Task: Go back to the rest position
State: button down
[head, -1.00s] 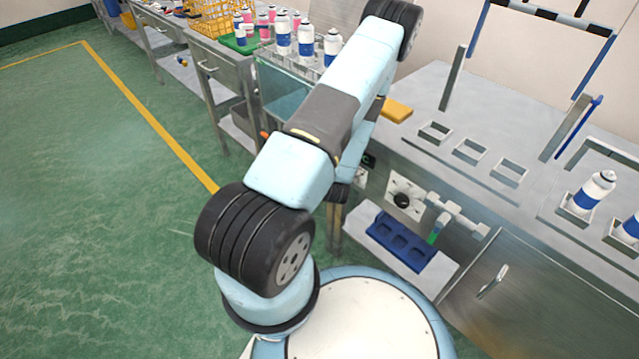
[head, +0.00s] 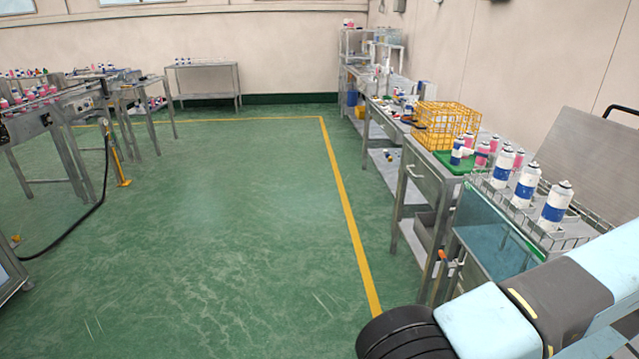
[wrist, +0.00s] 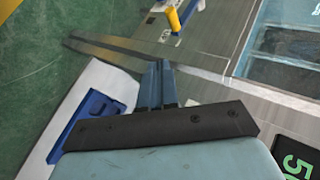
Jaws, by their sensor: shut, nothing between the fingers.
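White-and-blue cans (head: 525,184) stand in a rack above a glass-walled tank (head: 492,232) at the right. A yellow basket (head: 447,124) stands beyond. The green floor (head: 220,210) is clear in the middle. A display panel (wrist: 298,155) is close by.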

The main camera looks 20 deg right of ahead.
jog(key=w+d+r+n+g+y, duration=0.1)
jog(key=w+d+r+n, duration=0.1)
jog(key=w+r+n, duration=0.4)
jog(key=w+d+r+n+y, duration=0.1)
jog(key=w+d+r+n, duration=0.15)
jog(key=w+r, duration=0.65)
jog(key=w+a+r+n+y, duration=0.1)
jog(key=w+a+r+n, duration=0.2)
jog(key=w+a+r, duration=0.4)
jog(key=w+a+r+n, duration=0.4)
jog(key=w+r, duration=0.1)
jog(key=r, duration=0.5)
jog(key=w+a+r+n+y, duration=0.1)
jog(key=a+r+n, duration=0.2)
jog(key=a+r, duration=0.5)
jog(key=a+r+n+y, duration=0.1)
jog(key=a+r+n, duration=0.2)
jog(key=a+r, duration=0.6)
jog(key=s+a+r+n+y, duration=0.1)
jog(key=s+a+r+n, duration=0.1)
jog(key=s+a, duration=0.3)
jog(key=s+a+r+n+y, duration=0.1)
jog(key=s+a+r+n, duration=0.2)
jog(key=a, duration=0.9)
jog(key=s, duration=0.3)
jog(key=shift+a+r+y, duration=0.15)
jog(key=shift+r+y, duration=0.2)
jog(key=shift+y, duration=0.05)
